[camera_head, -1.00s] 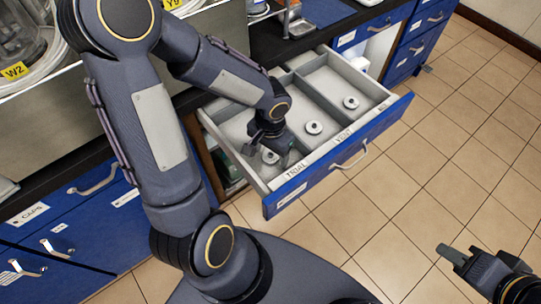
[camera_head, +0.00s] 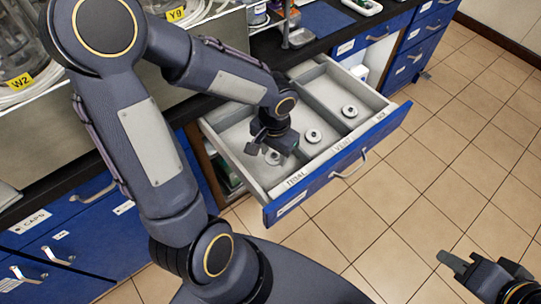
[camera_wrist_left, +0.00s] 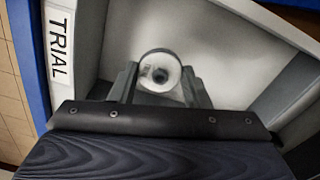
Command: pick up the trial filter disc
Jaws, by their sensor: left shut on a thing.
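The trial filter disc (camera_head: 273,157) is a small pale disc with a dark centre, in the drawer compartment (camera_head: 232,134) labelled TRIAL. My left gripper (camera_head: 271,150) reaches down into this compartment and is shut on the disc. In the left wrist view the disc (camera_wrist_left: 160,72) sits between the two fingers, near the TRIAL label (camera_wrist_left: 60,47). Whether the disc touches the drawer floor is hard to tell. My right gripper (camera_head: 453,262) is at the lower right, over the floor and away from the drawer; its finger opening is unclear.
The open drawer (camera_head: 338,173) has dividers. Two similar discs lie in other compartments: one in the middle (camera_head: 313,136), one on the right (camera_head: 349,111). The dark worktop (camera_head: 262,42) with glass bioreactors (camera_head: 18,45) is behind. Tiled floor to the right is clear.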

